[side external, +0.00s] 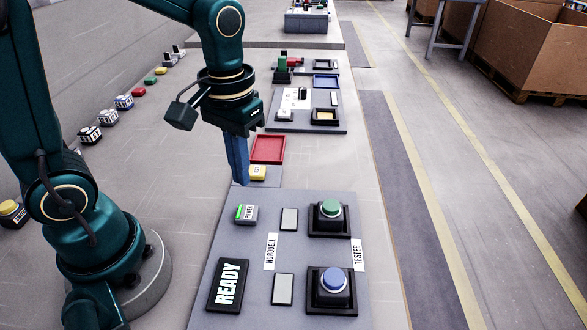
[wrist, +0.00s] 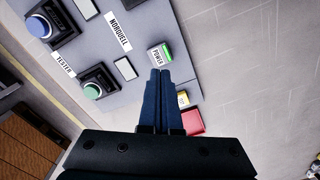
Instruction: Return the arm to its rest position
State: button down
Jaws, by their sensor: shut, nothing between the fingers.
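My gripper (side external: 241,183) hangs with its blue fingers pointing down, just behind the far edge of the grey tester panel (side external: 262,212) in the side external view. The fingers are together and hold nothing.
The tester panel carries a READY display (side external: 228,285), a green button (side external: 329,209) and a blue button (side external: 332,281). More panels stand further back.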

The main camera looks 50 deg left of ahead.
jog(key=shift+r, duration=2.8)
